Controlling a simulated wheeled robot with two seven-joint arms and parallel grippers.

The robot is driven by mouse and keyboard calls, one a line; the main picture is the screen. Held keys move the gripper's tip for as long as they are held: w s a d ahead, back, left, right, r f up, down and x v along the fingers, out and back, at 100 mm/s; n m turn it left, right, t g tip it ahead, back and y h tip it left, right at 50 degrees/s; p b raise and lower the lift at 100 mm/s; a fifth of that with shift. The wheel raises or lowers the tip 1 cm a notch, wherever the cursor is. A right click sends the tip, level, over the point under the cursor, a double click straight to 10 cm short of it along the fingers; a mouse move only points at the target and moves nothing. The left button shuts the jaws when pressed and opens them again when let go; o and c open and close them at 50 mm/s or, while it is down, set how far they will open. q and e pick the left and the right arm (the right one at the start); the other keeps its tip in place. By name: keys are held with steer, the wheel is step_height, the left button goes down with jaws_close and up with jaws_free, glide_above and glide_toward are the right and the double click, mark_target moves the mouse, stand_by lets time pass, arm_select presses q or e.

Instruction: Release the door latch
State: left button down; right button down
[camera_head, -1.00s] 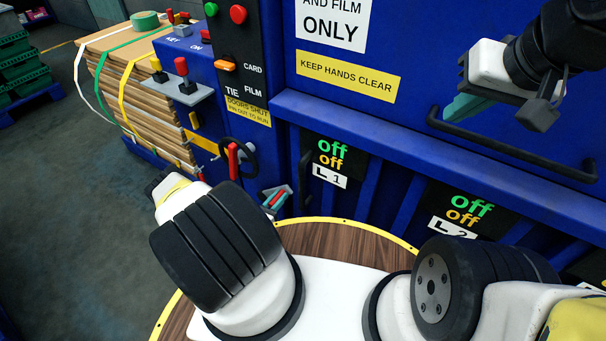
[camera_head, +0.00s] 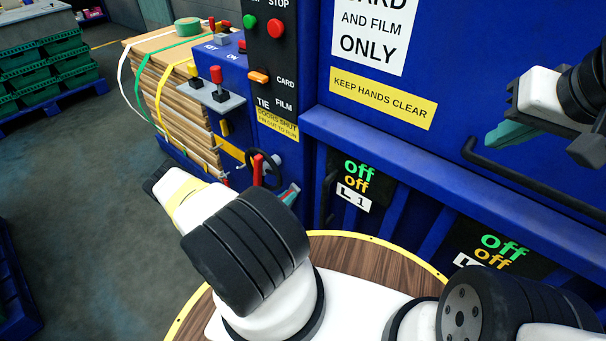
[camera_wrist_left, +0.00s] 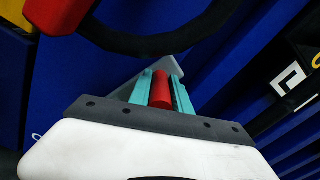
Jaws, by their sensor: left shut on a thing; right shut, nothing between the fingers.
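In the head view, my left gripper (camera_head: 289,194) is at the front of the blue machine, left of the L1 panel, mostly hidden behind my arm. In the left wrist view, its teal fingers (camera_wrist_left: 161,88) are shut on a red cylindrical handle (camera_wrist_left: 162,90), which appears to be the latch handle. A grey pointed plate (camera_wrist_left: 172,66) shows behind the fingers. My right gripper (camera_head: 510,132) is shut and empty at upper right, in front of the blue door (camera_head: 465,75) and near its black bar handle (camera_head: 530,185).
A black ring with a red grip (camera_head: 259,166) is just above my left gripper; it crosses the top of the wrist view (camera_wrist_left: 150,35). A control panel (camera_head: 270,60) and strapped cardboard bale (camera_head: 180,100) are to the left. A round wooden top (camera_head: 350,255) lies below.

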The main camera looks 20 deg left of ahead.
arm_select(q)
steer(key=shift+a+f, duration=0.1)
steer(key=shift+a, duration=0.15)
steer(key=c, duration=1.2)
jaws_free()
steer(key=shift+d, duration=0.1)
steer(key=v, duration=0.7)
steer(key=shift+s, duration=0.35)
steer(key=shift+s+a, duration=0.1)
steer(key=shift+a, duration=0.1)
